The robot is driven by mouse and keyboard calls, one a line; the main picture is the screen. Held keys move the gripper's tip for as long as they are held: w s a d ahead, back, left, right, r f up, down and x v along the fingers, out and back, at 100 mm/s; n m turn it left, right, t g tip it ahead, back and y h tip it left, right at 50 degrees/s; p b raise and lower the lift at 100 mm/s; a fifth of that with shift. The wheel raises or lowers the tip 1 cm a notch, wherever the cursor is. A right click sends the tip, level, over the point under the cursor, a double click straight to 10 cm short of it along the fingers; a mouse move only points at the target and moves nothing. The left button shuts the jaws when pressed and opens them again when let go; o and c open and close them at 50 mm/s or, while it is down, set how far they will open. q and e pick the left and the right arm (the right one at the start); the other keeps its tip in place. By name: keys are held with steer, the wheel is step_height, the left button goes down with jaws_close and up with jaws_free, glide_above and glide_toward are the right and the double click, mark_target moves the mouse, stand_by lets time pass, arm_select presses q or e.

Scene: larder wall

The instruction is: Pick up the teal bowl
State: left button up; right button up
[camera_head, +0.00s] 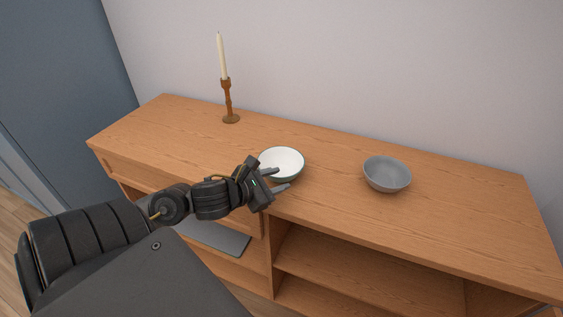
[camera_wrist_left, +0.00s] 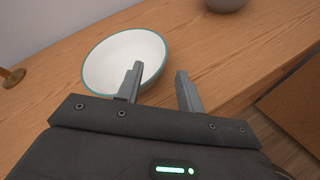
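The teal bowl (camera_head: 283,161) is white inside with a thin teal rim and stands upright on the wooden sideboard top. It also shows in the left wrist view (camera_wrist_left: 112,62), just beyond my fingers. My left gripper (camera_head: 281,179) is open, its two fingers apart at the bowl's near right side. In the left wrist view the left gripper (camera_wrist_left: 159,85) has one finger overlapping the bowl's near rim and the other over bare wood to the right. I cannot tell whether a finger touches the bowl. My right gripper is not in view.
A grey bowl (camera_head: 387,174) stands to the right on the sideboard (camera_head: 448,210). A wooden candlestick with a cream candle (camera_head: 222,57) stands at the back left. Open shelves lie below the front edge. The top between the bowls is clear.

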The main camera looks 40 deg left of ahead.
mark_target(291, 174)
arm_select(q)
steer(key=shift+w+f, duration=0.2)
steer(key=shift+w, duration=0.3)
steer(key=shift+w+r, duration=0.15)
steer(key=shift+w, duration=0.2)
steer(key=p+x, duration=0.1)
steer(key=x, duration=0.2)
steer(key=shift+w+d+p, duration=0.25)
steer(key=shift+w+p, duration=0.05)
steer(key=shift+w, duration=0.05)
steer(key=shift+w+f, duration=0.25)
steer(key=shift+w, duration=0.2)
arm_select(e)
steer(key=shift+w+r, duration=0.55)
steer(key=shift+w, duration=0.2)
arm_select(q)
jaws_close()
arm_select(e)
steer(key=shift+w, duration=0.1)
